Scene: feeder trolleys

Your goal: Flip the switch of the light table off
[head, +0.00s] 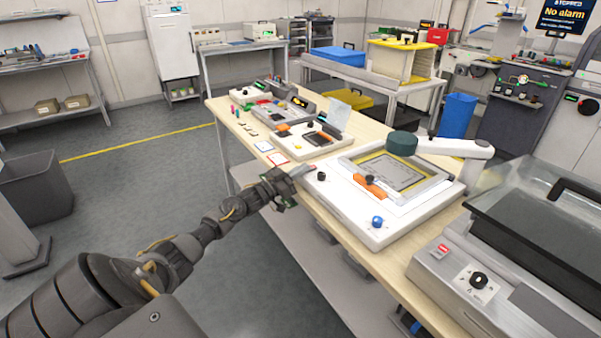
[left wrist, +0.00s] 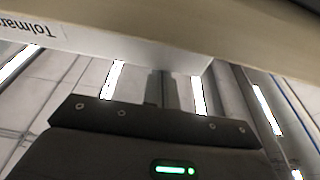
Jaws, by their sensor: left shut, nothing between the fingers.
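The device that looks like the light table is a white slab (head: 345,212) on the wooden bench, with a yellow-edged framed panel (head: 395,172). It carries a blue knob (head: 377,221), a small black knob (head: 321,176) and an orange piece with a black knob. I cannot tell which control is the switch or how it is set. My left gripper (head: 301,171) is shut and empty at the slab's near left corner, close to the small black knob; contact is unclear. In the left wrist view its fingers (left wrist: 168,88) are below a white, lettered surface. My right gripper is out of view.
A green-headed arm (head: 403,143) overhangs the panel. A grey machine with a dark lid (head: 540,225) stands at the right. Several small devices and cards line the bench (head: 335,190) farther back.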

